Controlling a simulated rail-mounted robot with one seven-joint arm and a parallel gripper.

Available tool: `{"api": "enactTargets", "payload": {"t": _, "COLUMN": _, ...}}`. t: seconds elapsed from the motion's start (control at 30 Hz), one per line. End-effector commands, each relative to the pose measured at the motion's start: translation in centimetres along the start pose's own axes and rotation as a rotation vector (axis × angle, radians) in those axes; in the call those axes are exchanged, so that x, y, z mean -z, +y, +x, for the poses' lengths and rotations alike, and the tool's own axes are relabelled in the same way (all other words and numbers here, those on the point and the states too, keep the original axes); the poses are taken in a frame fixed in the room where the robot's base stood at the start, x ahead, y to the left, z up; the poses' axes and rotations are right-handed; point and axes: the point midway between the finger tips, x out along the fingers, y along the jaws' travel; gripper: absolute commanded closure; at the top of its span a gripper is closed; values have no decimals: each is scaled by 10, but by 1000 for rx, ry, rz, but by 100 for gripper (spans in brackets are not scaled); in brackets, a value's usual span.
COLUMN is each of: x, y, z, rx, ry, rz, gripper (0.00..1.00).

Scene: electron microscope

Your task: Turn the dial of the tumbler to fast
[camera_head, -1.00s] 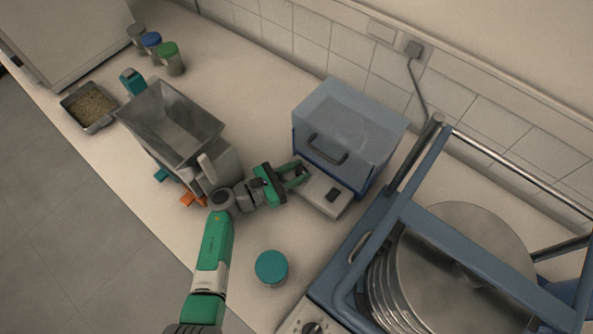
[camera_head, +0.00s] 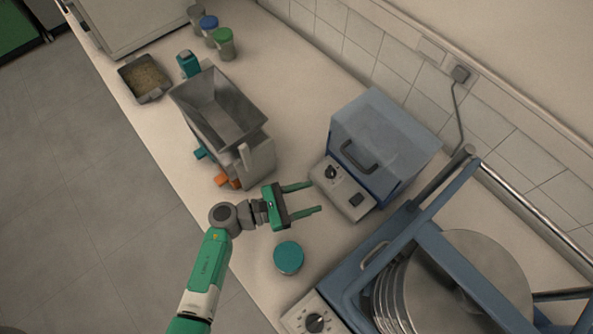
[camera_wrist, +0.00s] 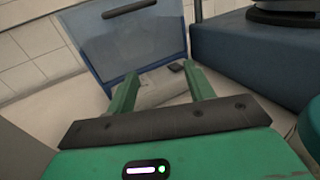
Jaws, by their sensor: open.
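The blue box with a clear lid (camera_head: 385,135) stands near the wall, with a light front panel (camera_head: 342,188). A black dial (camera_head: 331,172) and a dark switch (camera_head: 357,200) are on that panel. The dial's setting is too small to read. My gripper (camera_head: 315,197) is open and empty, with its fingers pointing toward the panel, just in front of it. In the wrist view my fingers (camera_wrist: 163,75) are apart, with the panel (camera_wrist: 160,88) ahead; the dial cannot be made out there. Another black dial (camera_head: 315,322) is on the blue-framed machine.
The blue-framed machine (camera_head: 425,215) with stacked metal discs stands at the right. A teal-lidded jar (camera_head: 288,257) is close to my gripper. A metal hopper device (camera_head: 225,115) stands at the left, with a tray (camera_head: 143,78) and several jars beyond. Bare counter lies between.

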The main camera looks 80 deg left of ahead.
Motion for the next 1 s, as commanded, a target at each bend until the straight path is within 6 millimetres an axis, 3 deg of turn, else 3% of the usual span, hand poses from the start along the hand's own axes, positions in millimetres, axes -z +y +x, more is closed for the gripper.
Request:
{"api": "enactTargets", "payload": {"t": 0.1, "x": -4, "y": -17, "z": -20, "rx": -1, "ry": 3, "rz": -1, "gripper": 47}}
{"api": "enactTargets", "payload": {"t": 0.3, "x": -4, "y": -31, "z": -35, "rx": -1, "ry": 1, "rz": 0, "gripper": 47}}
{"api": "enactTargets", "payload": {"t": 1.0, "x": -7, "y": -31, "z": -36, "rx": -1, "ry": 0, "rz": 0, "gripper": 47}}
